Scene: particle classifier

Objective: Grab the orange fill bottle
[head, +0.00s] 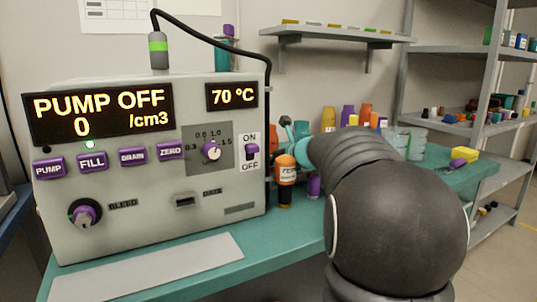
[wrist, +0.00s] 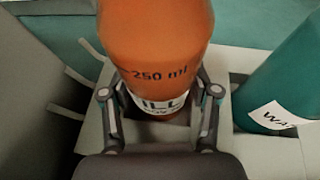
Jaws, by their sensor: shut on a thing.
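The orange fill bottle (wrist: 158,35) stands large in the wrist view, marked "250 ml" above a white label (wrist: 160,103) that ends in "ILL". My gripper (wrist: 160,92) has one finger on each side of the bottle and is shut on it around the label. In the head view my dark arm covers much of the bench, and I cannot make out the gripper's hold there.
A teal bottle (wrist: 288,75) with a white "WA" label stands close to the right in the wrist view. A pump machine (head: 150,215) fills the left of the green bench. Shelves (head: 455,50) line the right.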

